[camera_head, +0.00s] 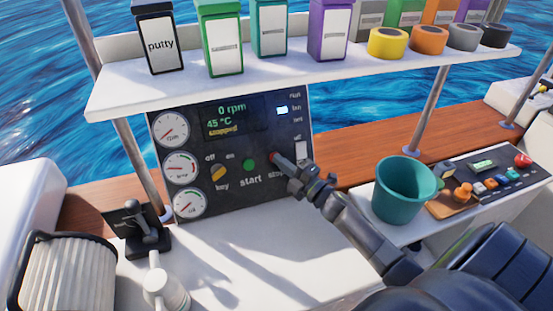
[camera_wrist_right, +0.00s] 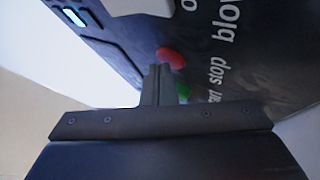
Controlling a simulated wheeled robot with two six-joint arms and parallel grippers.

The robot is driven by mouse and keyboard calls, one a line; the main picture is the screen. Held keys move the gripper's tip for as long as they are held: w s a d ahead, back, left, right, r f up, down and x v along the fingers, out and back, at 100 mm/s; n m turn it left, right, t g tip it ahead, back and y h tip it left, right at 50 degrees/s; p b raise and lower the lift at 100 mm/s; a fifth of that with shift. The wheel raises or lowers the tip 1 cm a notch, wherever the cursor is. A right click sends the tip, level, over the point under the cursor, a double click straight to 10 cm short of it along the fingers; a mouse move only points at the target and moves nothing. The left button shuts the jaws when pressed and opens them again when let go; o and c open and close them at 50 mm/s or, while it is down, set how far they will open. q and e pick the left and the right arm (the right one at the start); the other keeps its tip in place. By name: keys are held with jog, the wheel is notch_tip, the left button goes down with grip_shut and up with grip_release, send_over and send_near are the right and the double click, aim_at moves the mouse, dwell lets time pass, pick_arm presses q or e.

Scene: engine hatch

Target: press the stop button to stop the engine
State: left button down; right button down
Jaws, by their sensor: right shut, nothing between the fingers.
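The engine panel (camera_head: 236,194) is black and upright, with gauges, a key switch and a display reading 0 rpm and 45 °C. The red stop button (camera_head: 274,156) is on its right side, beside the green start button (camera_head: 249,165). My right gripper (camera_head: 279,161) is shut and empty, its tips at the stop button. In the right wrist view the shut fingers (camera_wrist_right: 159,72) point at the red stop button (camera_wrist_right: 171,58), their tips overlapping its edge. I cannot tell whether they touch it. The green button (camera_wrist_right: 183,91) is partly hidden behind the fingers. My left gripper is not in view.
A white shelf (camera_head: 300,62) with boxes and tape rolls hangs above the panel. A teal bucket (camera_head: 403,190) stands right of my right arm, near a small control board (camera_head: 500,172).

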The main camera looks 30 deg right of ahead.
jog(key=shift+s+a+r+p, duration=0.15)
jog(key=shift+s+r+p, duration=0.15)
jog(key=shift+s, duration=0.25)
jog(key=shift+s+a+r+p, duration=0.1)
jog(key=shift+s+r+p, duration=0.05)
jog(key=shift+s+p, duration=0.3)
jog(key=s, duration=0.1)
jog(key=s+r+p, duration=0.1)
jog(key=s, duration=0.1)
jog(key=s+a+r+p, duration=0.1)
jog(key=shift+s, duration=0.25)
dwell(0.7)
